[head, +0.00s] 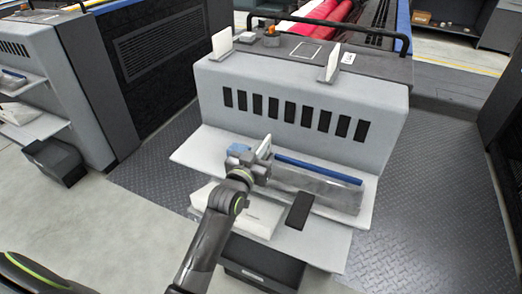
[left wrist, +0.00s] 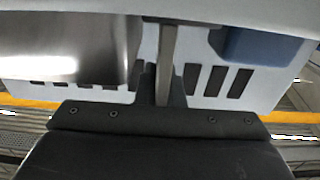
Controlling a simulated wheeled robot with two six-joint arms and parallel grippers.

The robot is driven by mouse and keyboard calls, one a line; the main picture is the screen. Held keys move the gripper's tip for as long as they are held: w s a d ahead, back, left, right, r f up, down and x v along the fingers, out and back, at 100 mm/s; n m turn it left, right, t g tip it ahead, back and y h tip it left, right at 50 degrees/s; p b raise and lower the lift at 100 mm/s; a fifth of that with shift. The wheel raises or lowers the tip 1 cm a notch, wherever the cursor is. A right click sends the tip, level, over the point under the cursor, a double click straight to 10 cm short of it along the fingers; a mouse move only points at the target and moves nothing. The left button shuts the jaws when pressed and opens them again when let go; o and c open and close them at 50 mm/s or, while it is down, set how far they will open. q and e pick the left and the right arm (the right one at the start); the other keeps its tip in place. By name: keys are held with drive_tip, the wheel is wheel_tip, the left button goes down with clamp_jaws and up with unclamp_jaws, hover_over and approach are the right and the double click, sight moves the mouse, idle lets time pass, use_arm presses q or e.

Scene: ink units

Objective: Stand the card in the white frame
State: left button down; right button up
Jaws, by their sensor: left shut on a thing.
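A white card (head: 265,146) stands tilted in my left gripper (head: 257,163), which is shut on it above the light shelf at the front of the ink unit. In the left wrist view, a pale surface that looks like the card (left wrist: 160,10) spans the top edge, with the gripper fingers (left wrist: 166,62) below it. The white frame (head: 305,50) is a thin white outline on the dark top of the unit, between two upright white plates, and its inside looks bare. My gripper is in front of and below it. My right gripper is not in view.
The upright plates are at left (head: 222,42) and right (head: 333,66). A black rail (head: 330,24) runs behind. On the shelf (head: 192,153) are a blue object (head: 238,148), a blue bar (head: 318,168) and a metal trough (head: 325,191). A black object (head: 300,210) lies lower.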

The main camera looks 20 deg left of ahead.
use_arm(q)
drive_tip(key=shift+f, duration=0.2)
drive_tip(key=c, duration=1.5)
unclamp_jaws()
drive_tip(key=shift+c, duration=0.2)
drive_tip(key=shift+r, duration=0.1)
drive_tip(key=shift+r, duration=0.15)
drive_tip(key=s+b, duration=0.1)
drive_tip(key=s, duration=1.1)
drive_tip(key=shift+a, duration=0.45)
